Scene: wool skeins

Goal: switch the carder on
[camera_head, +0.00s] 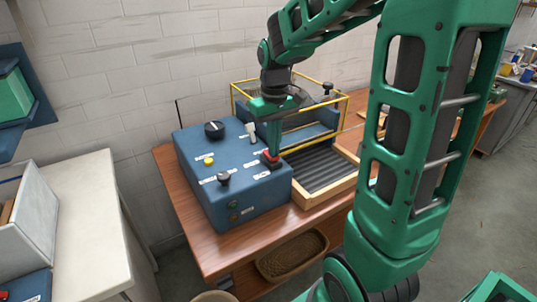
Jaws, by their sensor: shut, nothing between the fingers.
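The carder's blue control box (232,207) stands on a wooden table. Its sloped top carries a large black knob (214,130), a yellow button (209,160), a smaller black knob (224,177) and a light grey switch or lever (251,130). Two small buttons, one greenish (233,204), sit on its front face. My gripper (271,157) is shut and points down over the right edge of the top. Its tip is at a red part there, partly hidden by the gripper; I cannot tell whether they touch.
A yellow guard frame (340,115) and a ridged grey bed in a wooden tray (314,196) stand right of the box. A wicker basket (292,256) sits below. A white counter (75,215) is at left. My arm covers much of the right side.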

